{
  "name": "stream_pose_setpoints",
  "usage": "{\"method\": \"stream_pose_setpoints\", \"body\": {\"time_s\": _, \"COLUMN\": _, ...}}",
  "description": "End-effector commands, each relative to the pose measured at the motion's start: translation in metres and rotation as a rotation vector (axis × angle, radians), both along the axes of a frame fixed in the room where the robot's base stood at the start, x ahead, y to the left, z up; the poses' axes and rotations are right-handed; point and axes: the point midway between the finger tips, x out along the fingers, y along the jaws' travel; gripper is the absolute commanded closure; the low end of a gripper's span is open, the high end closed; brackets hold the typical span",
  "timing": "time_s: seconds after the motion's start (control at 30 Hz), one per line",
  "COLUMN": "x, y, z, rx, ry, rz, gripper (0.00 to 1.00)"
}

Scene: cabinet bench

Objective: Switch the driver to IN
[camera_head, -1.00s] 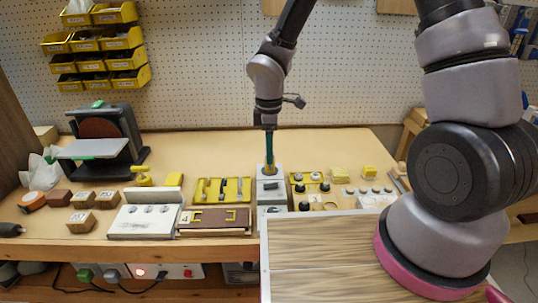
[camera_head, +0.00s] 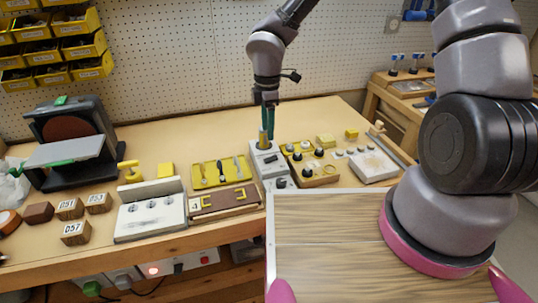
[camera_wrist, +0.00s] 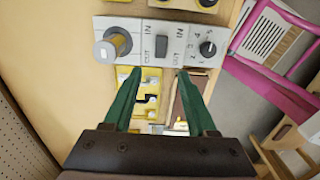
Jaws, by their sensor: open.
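The driver is a light grey box (camera_head: 262,172) in the middle of the bench; it spans the top of the wrist view (camera_wrist: 185,30). A brass-tipped cylinder (camera_wrist: 118,43) stands at one end and a black numbered dial (camera_wrist: 208,48) sits at the other. Between them is a small black switch (camera_wrist: 161,48), lying beside the OUT lettering, with the IN lettering farther up. My gripper (camera_wrist: 158,72) has its green fingers spread, with nothing between them. It points down over the driver in the head view (camera_head: 268,135); contact cannot be told.
A yellow tool tray (camera_head: 220,172) and a brown board (camera_head: 222,203) lie left of the driver. Knob blocks (camera_head: 318,172) and a pale block (camera_head: 374,166) stand to the right. Bench behind the driver is clear.

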Motion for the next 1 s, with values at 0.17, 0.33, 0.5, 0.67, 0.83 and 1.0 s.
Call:
{"method": "stream_pose_setpoints", "body": {"time_s": 0.17, "x": -0.002, "y": 0.000, "z": -0.029, "rx": -0.001, "ry": 0.005, "rz": 0.003, "gripper": 0.43}}
{"method": "stream_pose_setpoints", "body": {"time_s": 0.33, "x": -0.001, "y": 0.000, "z": -0.063, "rx": 0.000, "ry": 0.005, "rz": 0.003, "gripper": 0.43}}
{"method": "stream_pose_setpoints", "body": {"time_s": 0.5, "x": -0.001, "y": 0.000, "z": -0.088, "rx": -0.001, "ry": 0.003, "rz": 0.001, "gripper": 0.43}}
{"method": "stream_pose_setpoints", "body": {"time_s": 0.67, "x": -0.001, "y": 0.000, "z": -0.099, "rx": 0.001, "ry": 0.001, "rz": 0.000, "gripper": 0.43}}
{"method": "stream_pose_setpoints", "body": {"time_s": 0.83, "x": -0.001, "y": 0.000, "z": -0.102, "rx": 0.001, "ry": 0.001, "rz": 0.001, "gripper": 0.43}}
{"method": "stream_pose_setpoints", "body": {"time_s": 1.0, "x": -0.001, "y": 0.000, "z": -0.102, "rx": 0.000, "ry": 0.001, "rz": 0.000, "gripper": 0.54}}
